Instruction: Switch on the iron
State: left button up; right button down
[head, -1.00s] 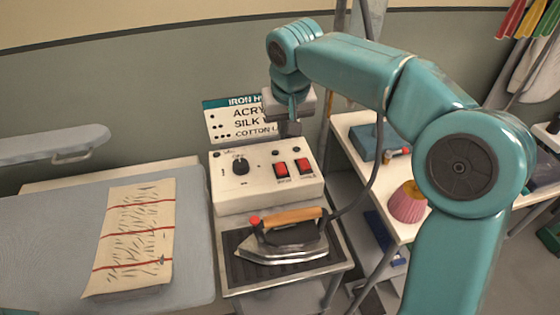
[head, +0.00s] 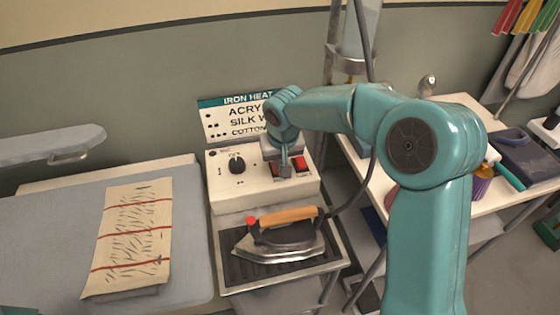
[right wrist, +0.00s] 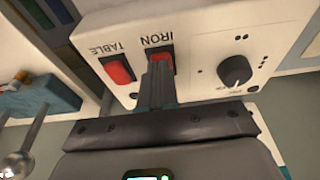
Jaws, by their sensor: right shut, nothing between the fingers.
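The white control box (head: 225,190) stands behind the iron (head: 285,236), which rests on a dark ribbed rest. In the right wrist view, the box face shows a red switch labelled IRON (right wrist: 160,54), a red switch labelled TABLE (right wrist: 118,70) and a black knob (right wrist: 235,70). My right gripper (head: 284,172) is shut and empty, pointing down at the IRON switch. In the right wrist view its fingertips (right wrist: 158,70) overlap the IRON switch and hide part of it. I cannot tell whether they touch it. My left gripper is not in view.
An ironing table (head: 50,240) with a striped cloth (head: 130,240) lies at the left. A heat sign (head: 228,118) stands behind the box. A white side table (head: 480,205) with several items is at the right. The iron's cord (head: 358,198) runs up behind my right arm.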

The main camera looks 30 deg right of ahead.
jog(key=shift+w+d+f, duration=0.2)
jog(key=shift+w+f, duration=0.25)
jog(key=shift+f, duration=0.35)
jog(key=shift+s+a+r, duration=0.15)
jog(key=shift+s+r, duration=0.05)
jog(key=shift+r, duration=0.25)
jog(key=shift+w+r+p, duration=0.1)
jog(key=shift+w+p, duration=0.1)
jog(key=shift+p, duration=0.15)
jog(key=shift+w+d, duration=0.3)
jog(key=shift+w, duration=0.3)
jog(key=shift+s+a+r, duration=0.1)
jog(key=shift+s, duration=0.15)
jog(key=shift+w+r+p, duration=0.2)
jog(key=shift+r+p, duration=0.05)
jog(key=shift+p, duration=0.2)
jog(key=p+v, duration=0.2)
jog(key=v, duration=0.1)
jog(key=shift+w+r, duration=0.15)
jog(key=shift+r, duration=0.05)
pick_arm(q)
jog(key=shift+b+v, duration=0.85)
jog(key=shift+b, duration=0.15)
pick_arm(e)
jog(key=s+a+r, duration=0.1)
jog(key=s+r, duration=0.4)
jog(key=r, duration=0.4)
